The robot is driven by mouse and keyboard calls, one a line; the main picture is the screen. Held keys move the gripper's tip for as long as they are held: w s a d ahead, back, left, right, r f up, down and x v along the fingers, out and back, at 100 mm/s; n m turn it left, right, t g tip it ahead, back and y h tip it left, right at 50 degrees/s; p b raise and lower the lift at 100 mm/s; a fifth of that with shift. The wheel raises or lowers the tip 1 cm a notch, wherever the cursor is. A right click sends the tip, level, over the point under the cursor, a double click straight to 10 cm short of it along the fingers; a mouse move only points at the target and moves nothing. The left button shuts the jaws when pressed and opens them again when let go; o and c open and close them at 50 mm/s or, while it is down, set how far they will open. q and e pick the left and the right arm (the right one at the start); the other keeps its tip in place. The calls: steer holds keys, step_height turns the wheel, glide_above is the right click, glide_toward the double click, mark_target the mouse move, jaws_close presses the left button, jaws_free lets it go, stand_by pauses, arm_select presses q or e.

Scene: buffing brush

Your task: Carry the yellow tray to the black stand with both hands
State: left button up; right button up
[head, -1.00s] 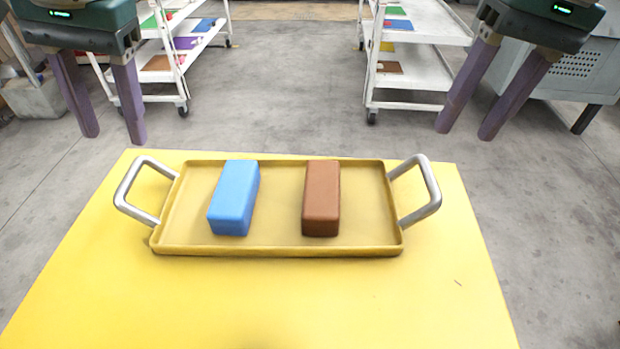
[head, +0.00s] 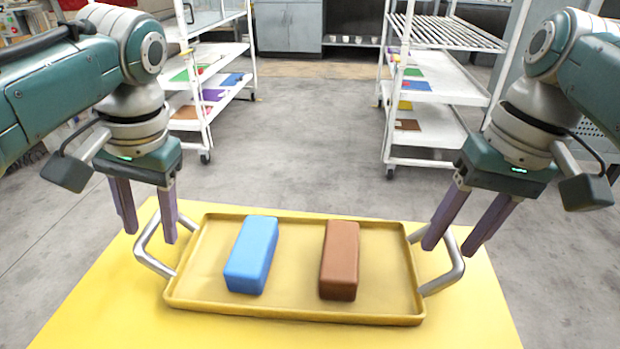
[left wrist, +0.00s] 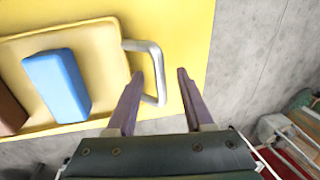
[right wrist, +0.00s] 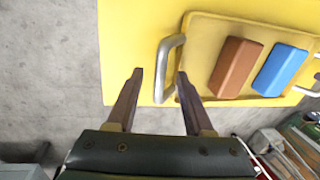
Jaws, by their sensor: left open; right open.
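The yellow tray (head: 295,311) lies on a yellow table, with a silver handle at each end. A blue block (head: 251,254) and a brown block (head: 339,260) lie in it. My left gripper (head: 150,236) is open above the left handle (head: 150,262); in the left wrist view the handle (left wrist: 158,72) shows between the fingertips (left wrist: 160,73). My right gripper (head: 447,247) is open above the right handle (head: 452,277); in the right wrist view the handle (right wrist: 165,65) shows between the fingertips (right wrist: 159,73). Neither gripper holds anything. I see no black stand.
The yellow table (head: 95,318) has bare room around the tray. Two white shelf carts, on the left (head: 226,75) and on the right (head: 435,138), stand on the grey floor beyond it. Open floor (head: 300,150) lies between them.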

arm_select(q)
steer(key=shift+x, duration=0.8)
arm_select(e)
steer(key=shift+a+f, duration=0.15)
steer(key=shift+f, duration=0.6)
arm_select(q)
jaws_close()
arm_select(e)
jaws_close()
arm_select(q)
steer(key=shift+r, duration=0.1)
